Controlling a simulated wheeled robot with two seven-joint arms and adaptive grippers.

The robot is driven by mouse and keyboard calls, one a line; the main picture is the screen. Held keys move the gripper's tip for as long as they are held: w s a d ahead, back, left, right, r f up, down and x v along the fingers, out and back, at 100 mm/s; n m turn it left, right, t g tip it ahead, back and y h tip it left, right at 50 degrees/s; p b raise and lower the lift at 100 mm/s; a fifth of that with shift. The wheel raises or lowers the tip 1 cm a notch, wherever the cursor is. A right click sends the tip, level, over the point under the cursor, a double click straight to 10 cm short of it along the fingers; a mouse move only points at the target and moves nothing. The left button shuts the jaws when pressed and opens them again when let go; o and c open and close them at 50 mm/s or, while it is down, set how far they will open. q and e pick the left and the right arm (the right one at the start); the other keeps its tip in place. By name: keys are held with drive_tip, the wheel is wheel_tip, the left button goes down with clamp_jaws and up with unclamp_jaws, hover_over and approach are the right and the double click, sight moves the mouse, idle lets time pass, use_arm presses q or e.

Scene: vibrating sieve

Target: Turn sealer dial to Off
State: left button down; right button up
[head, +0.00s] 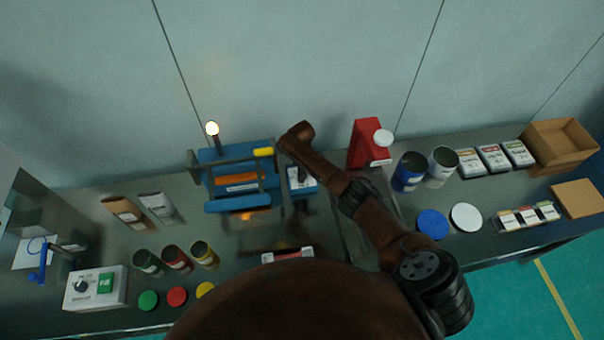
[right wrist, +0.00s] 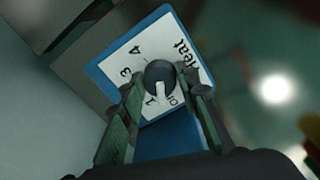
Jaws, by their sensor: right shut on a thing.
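The heat sealer (head: 240,181) is a blue machine at the back middle of the table. Its dial panel (head: 302,187) is at its right end. In the right wrist view the white, blue-edged panel (right wrist: 120,62) reads "Heat", with 1, 3, 4 and a partly covered "Off" visible. The round dark dial (right wrist: 158,72) has a white pointer, which points down in the picture, between 1 and Off. My right gripper (right wrist: 161,82) is shut on the dial, one finger on each side. In the head view its fingers are mostly hidden by my arm. My left gripper does not show.
A red box (head: 366,143) stands right of the sealer, with blue and white cans (head: 409,172) beyond. A control box (head: 95,289) with its own knob is at the left front. Open cans (head: 176,258) and coloured lids (head: 177,297) stand beside it. A cardboard box (head: 560,147) is far right.

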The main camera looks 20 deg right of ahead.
drive_tip(key=n, duration=0.3)
drive_tip(key=shift+n, duration=0.5)
drive_tip(key=o, duration=1.2)
drive_tip(key=shift+c, duration=0.2)
wheel_tip(320, 180, up, 12)
idle(0.4)
